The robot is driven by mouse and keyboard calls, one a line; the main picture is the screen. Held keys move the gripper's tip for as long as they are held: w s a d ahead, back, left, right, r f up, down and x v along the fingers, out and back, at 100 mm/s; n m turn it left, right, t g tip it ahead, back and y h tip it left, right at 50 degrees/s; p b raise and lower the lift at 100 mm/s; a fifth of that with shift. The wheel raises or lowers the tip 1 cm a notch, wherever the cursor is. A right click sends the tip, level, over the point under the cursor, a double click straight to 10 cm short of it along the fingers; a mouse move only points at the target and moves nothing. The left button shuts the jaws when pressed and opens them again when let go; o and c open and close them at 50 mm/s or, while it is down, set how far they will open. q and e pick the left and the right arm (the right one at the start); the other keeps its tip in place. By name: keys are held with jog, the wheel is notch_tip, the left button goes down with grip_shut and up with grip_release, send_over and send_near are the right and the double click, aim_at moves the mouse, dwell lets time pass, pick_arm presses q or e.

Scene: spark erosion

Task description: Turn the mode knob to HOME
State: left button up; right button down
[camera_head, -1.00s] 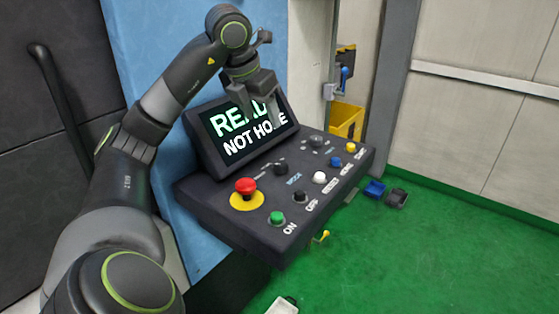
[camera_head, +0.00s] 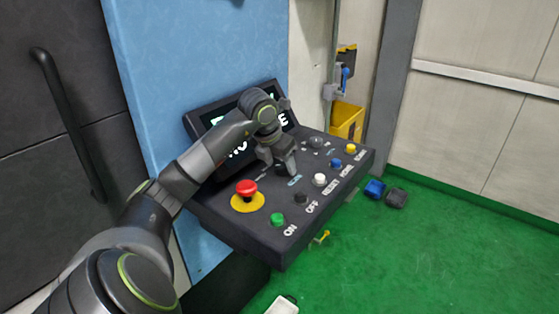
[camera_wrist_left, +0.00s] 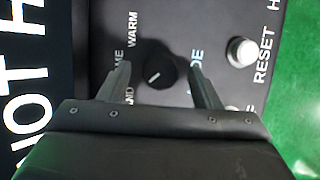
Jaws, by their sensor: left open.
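The black mode knob (camera_wrist_left: 158,68) shows in the left wrist view with a white pointer line on its face. Around it I read parts of labels, "WARM", "ME" and "ND". The pointer line slants; I cannot tell for sure which label it marks. My left gripper (camera_wrist_left: 162,78) is open, one finger on each side of the knob, with gaps showing on both sides. In the head view the left gripper (camera_head: 284,168) is low over the control panel (camera_head: 245,222) and largely hides the knob. The right gripper is not in view.
On the panel are a red emergency stop (camera_head: 246,188), a green button (camera_head: 277,218), a white button (camera_head: 320,180), a blue button (camera_head: 336,163) and a yellow button (camera_head: 351,148). The screen (camera_head: 203,122) behind is partly hidden by my arm. Green floor (camera_head: 440,250) lies open at right.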

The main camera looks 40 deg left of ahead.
pick_arm(q)
jog(key=c, duration=1)
jog(key=shift+a+f+m+h+b, duration=0.2)
jog(key=shift+m+h+b, duration=0.1)
jog(key=shift+m+b, duration=0.8)
jog(key=shift+m+h+b, duration=0.3)
jog(key=shift+m+b, duration=0.4)
jog(key=shift+w+r+m+h+b, duration=0.15)
jog(key=shift+m+h+b, duration=0.35)
jog(key=shift+m, duration=0.7)
jog(key=shift+a+m+g+h, duration=0.1)
jog(key=shift+m+g+h, duration=0.3)
jog(key=shift+m, duration=1.1)
jog(key=o, duration=1)
